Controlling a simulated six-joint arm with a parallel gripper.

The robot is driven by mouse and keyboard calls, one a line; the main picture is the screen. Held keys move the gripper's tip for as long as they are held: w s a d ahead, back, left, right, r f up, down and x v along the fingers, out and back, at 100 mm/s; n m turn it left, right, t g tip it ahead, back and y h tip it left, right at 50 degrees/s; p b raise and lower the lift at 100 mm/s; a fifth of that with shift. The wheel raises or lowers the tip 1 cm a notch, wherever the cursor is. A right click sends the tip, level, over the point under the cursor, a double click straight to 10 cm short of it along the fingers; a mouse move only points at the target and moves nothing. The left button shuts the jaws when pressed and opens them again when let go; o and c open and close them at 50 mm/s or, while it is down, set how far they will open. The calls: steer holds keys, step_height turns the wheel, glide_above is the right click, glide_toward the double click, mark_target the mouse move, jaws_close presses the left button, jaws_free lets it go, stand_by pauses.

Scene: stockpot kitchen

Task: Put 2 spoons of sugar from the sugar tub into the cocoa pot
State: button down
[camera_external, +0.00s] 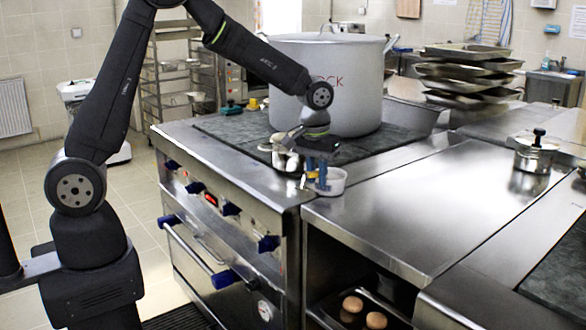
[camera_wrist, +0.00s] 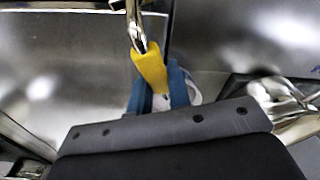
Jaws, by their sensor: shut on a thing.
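My gripper (camera_external: 319,174) is at the stove's front right corner, its blue fingers shut on a spoon's yellow handle (camera_wrist: 150,70). The spoon's metal part (camera_wrist: 137,22) runs toward the top of the wrist view; its bowl is not clear. A white tub (camera_external: 333,182), likely the sugar tub, is right by the fingers; part of its rim shows behind them in the wrist view (camera_wrist: 194,90). Its contents are hidden. A small metal pot (camera_external: 286,161), likely the cocoa pot, stands just left of my gripper at the stove's front edge. I cannot see inside it.
A large stockpot (camera_external: 345,95) stands close behind my gripper. Stacked trays (camera_external: 468,70) are at the back right. A small lidded pot (camera_external: 534,157) stands on the right counter. The steel counter (camera_external: 420,205) between is clear. Blue knobs line the stove front.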

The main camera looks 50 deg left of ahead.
steer(key=shift+w+a, duration=0.2)
steer(key=shift+w, duration=0.35)
stand_by(0.5)
steer(key=shift+r, duration=0.1)
steer(key=shift+s+d+r, duration=0.1)
steer(key=shift+s+r, duration=0.1)
steer(key=shift+r, duration=0.55)
steer(key=shift+s+d+r, duration=0.1)
steer(key=shift+s+r, duration=0.05)
steer(key=shift+r, duration=0.55)
steer(key=shift+s+d+r, duration=0.1)
steer(key=shift+s+r, duration=0.1)
steer(key=shift+r, duration=0.55)
steer(key=shift+s+d+r+t+y, duration=0.1)
steer(key=shift+s+r+t+y, duration=0.2)
steer(key=shift+t, duration=0.5)
steer(key=shift+s+r+t, duration=0.1)
steer(key=shift+s+t, duration=0.15)
steer(key=shift+t, duration=0.55)
steer(key=w+a+r+m, duration=0.1)
steer(key=a+r, duration=0.2)
steer(key=a, duration=0.7)
steer(key=w+a+r+m, duration=0.1)
steer(key=a+r, duration=0.2)
steer(key=a, duration=0.7)
steer(key=shift+w, duration=0.2)
